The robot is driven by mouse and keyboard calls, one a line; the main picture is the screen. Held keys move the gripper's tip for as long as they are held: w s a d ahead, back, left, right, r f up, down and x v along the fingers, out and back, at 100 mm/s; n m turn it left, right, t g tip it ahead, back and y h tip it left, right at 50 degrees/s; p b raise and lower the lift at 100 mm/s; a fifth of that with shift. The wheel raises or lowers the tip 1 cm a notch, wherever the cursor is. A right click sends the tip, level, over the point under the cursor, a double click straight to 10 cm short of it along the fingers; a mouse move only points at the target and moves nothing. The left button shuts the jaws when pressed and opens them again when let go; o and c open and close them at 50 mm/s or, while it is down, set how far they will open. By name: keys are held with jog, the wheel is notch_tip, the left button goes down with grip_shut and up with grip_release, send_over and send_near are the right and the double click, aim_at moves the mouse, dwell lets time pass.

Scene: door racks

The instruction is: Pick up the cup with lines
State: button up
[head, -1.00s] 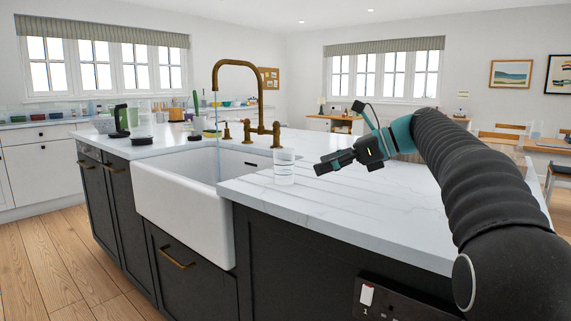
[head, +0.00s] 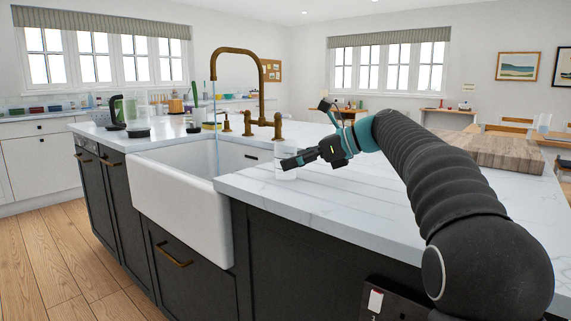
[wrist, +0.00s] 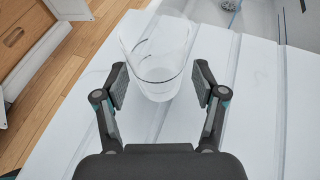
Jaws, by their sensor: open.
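The cup with lines is a clear glass (wrist: 157,62) standing on the white worktop. In the wrist view it is upright, just ahead of and partly between my fingertips. In the wrist view my gripper (wrist: 160,86) is open, with one finger on each side of the near part of the cup. A gap shows between each finger and the glass.
The white sink (head: 185,195) with a brass tap (head: 262,95) lies left of the cup. Grooves run along the worktop (head: 330,200). A wooden board (head: 490,150) lies at the right. Jars and a green-handled item (head: 130,112) stand beyond the sink.

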jog(key=x, duration=0.5)
jog(key=shift+a+r, duration=0.1)
jog(key=shift+r, duration=0.15)
jog(key=shift+s, duration=0.1)
jog(key=c, duration=1.2)
jog(key=shift+r, duration=0.1)
